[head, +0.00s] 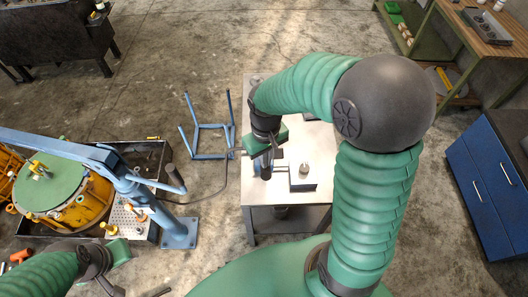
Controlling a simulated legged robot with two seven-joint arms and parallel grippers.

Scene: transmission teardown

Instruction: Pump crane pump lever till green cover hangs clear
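The round green cover (48,187) is at the left, over the yellow transmission housing (88,206). Whether a gap separates them cannot be told from above. The blue crane's boom (62,147) reaches over the cover from its post (178,232).
The steel table (258,222) carries a small device with a light knob (304,169). A dark hose runs from it toward the crane. A blue frame (208,140) stands on the floor behind. A blue cabinet (482,185) and wooden bench (480,35) are at right.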

